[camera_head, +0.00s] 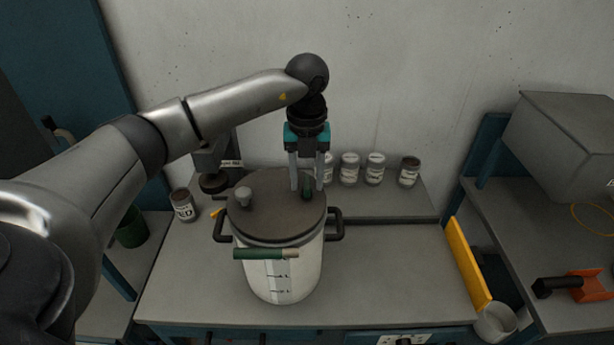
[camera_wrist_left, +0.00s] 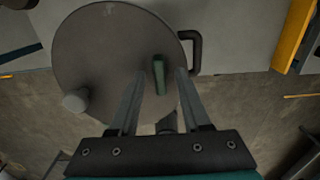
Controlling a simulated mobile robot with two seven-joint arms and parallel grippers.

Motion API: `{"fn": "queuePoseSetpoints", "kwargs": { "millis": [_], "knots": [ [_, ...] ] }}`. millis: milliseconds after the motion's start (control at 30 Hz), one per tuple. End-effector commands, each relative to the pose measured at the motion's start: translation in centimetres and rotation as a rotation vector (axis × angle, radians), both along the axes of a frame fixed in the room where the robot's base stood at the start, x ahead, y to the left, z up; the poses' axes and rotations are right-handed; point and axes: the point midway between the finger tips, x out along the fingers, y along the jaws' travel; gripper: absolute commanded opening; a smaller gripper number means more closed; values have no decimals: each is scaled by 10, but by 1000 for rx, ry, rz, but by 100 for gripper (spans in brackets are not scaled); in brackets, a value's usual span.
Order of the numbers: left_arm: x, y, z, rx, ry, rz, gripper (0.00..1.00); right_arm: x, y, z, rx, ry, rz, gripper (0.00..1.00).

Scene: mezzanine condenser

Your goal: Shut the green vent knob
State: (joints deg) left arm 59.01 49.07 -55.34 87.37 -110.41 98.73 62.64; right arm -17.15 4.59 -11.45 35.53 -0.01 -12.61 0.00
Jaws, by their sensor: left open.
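The green vent knob (camera_head: 307,193) stands on the right part of the lid (camera_head: 272,222) of a pale pot (camera_head: 310,265). It also shows in the left wrist view (camera_wrist_left: 159,75) as a narrow green bar. My left gripper (camera_head: 307,187) points down over the lid with its fingers apart. In the left wrist view the fingertips (camera_wrist_left: 160,76) are on either side of the knob, with a gap visible to each. I cannot tell how far down they reach beside it. My right gripper is not in view.
A grey knob (camera_head: 243,195) is on the lid's left part. Dark handles (camera_head: 335,224) stick out at the pot's sides. A green bar (camera_head: 262,254) crosses the pot's front. Several labelled jars (camera_head: 349,168) stand behind. The bench right of the pot (camera_head: 400,270) is clear.

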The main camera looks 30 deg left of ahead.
Motion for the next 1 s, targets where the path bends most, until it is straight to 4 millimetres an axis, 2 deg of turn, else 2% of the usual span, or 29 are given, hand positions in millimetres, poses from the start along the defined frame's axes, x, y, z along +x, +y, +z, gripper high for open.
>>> {"fn": "queuePoseSetpoints", "kwargs": {
  "millis": [267,700,1000],
  "knots": [
    [0,0,-1,0,0,0,48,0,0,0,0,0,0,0],
    [0,0,-1,0,0,0,0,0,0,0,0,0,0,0],
    [0,0,-1,0,0,0,0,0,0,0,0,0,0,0]
  ]
}}
